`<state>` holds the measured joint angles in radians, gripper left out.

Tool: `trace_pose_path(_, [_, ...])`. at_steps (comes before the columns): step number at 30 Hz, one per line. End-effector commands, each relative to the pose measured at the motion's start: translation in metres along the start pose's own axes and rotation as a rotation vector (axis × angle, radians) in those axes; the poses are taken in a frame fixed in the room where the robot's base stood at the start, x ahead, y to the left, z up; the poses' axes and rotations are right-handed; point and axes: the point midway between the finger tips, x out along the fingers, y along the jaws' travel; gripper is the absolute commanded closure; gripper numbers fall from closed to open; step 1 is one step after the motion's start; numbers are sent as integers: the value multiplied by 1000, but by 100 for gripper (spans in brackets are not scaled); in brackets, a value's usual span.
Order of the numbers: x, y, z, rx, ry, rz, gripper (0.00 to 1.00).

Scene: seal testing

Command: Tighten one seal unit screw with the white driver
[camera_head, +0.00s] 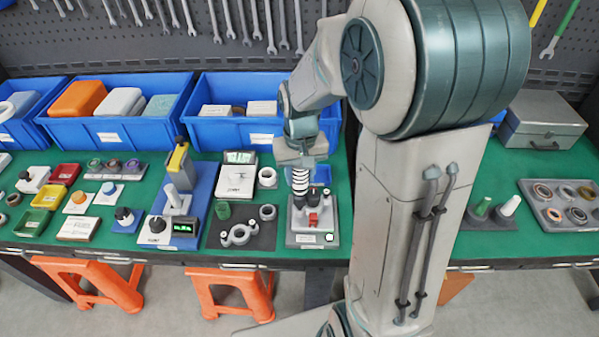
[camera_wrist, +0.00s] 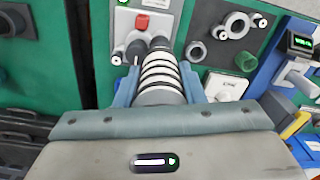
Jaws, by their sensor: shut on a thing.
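My gripper (camera_head: 301,167) is shut on a black-and-white ringed cylinder (camera_head: 301,184). In the wrist view the cylinder (camera_wrist: 160,78) sits between the two blue fingers of my gripper (camera_wrist: 160,88). It hangs over a grey unit (camera_head: 297,239) with a red part (camera_head: 313,220) and dark posts. The wrist view shows the red part (camera_wrist: 141,21) just beyond the cylinder's far end; I cannot tell whether they touch. The white-handled driver (camera_head: 508,205) stands in a dark holder at the right, beside a green-handled one (camera_head: 482,207).
A dark mat (camera_head: 262,237) with rings and a bracket lies left of the unit, beside a white scale (camera_head: 236,182) and a blue test press (camera_head: 170,205). Blue bins (camera_head: 247,133) line the back. A ring tray (camera_head: 562,203) and grey case (camera_head: 545,120) are right.

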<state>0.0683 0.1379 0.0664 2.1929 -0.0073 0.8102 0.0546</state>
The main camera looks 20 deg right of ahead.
Motion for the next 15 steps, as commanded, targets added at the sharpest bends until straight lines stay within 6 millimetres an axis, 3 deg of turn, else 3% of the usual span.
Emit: trace_pose_path(15, [7, 0, 0, 0, 1, 0, 91])
